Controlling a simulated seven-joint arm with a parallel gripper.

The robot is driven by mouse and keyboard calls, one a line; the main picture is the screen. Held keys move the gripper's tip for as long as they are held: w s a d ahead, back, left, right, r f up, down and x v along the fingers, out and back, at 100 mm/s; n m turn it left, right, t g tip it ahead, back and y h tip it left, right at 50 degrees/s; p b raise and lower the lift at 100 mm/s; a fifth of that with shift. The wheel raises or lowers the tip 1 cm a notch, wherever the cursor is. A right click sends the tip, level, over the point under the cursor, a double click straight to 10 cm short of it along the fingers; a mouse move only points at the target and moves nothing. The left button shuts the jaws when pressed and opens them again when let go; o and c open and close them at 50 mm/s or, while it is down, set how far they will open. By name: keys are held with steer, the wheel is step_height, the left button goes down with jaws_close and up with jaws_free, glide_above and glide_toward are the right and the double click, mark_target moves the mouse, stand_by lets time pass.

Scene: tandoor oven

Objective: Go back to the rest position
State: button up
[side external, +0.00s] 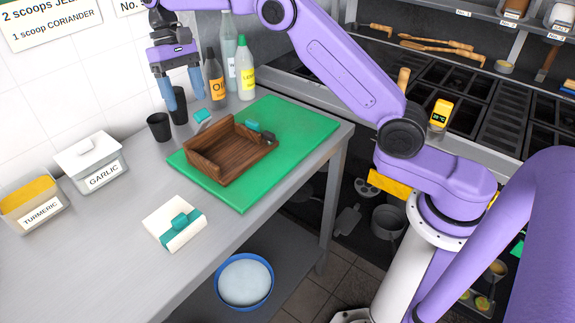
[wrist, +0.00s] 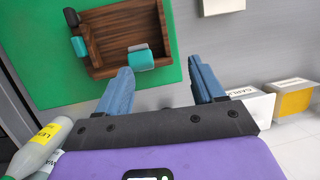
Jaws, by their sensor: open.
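My gripper (side external: 184,98) is raised over the back of the grey table, fingers pointing down, above the dark cups. Its blue fingers are apart with nothing between them, and they also show in the wrist view (wrist: 160,68). A brown wooden tray (side external: 215,168) sits on a green cutting board (side external: 290,125), to the right of and below my gripper in the side view. A teal piece (side external: 203,116) is near the board's back left corner. Another teal piece (side external: 253,126) and a dark piece (side external: 268,138) are at the tray's right end.
Dark cups (side external: 158,126) stand beneath my gripper. An orange-labelled bottle (side external: 215,80) and a yellow-labelled bottle (side external: 246,75) stand close to its right.

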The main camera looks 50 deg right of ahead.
steer(key=s+a+r+n+t+h, duration=0.15)
steer(key=s+n, duration=0.45)
steer(key=s, duration=1.4)
steer(key=s+d+f+n+t, duration=0.1)
steer(key=s+d, duration=0.4)
steer(key=s, duration=0.5)
steer(key=s+d+f+n+t, duration=0.1)
steer(key=s+d+f+n, duration=0.3)
steer(key=s, duration=0.6)
steer(key=shift+d+f+n+y, duration=0.2)
steer(key=shift+d+n+y, duration=0.15)
steer(key=shift+d+n, duration=0.65)
steer(key=shift+d, duration=0.2)
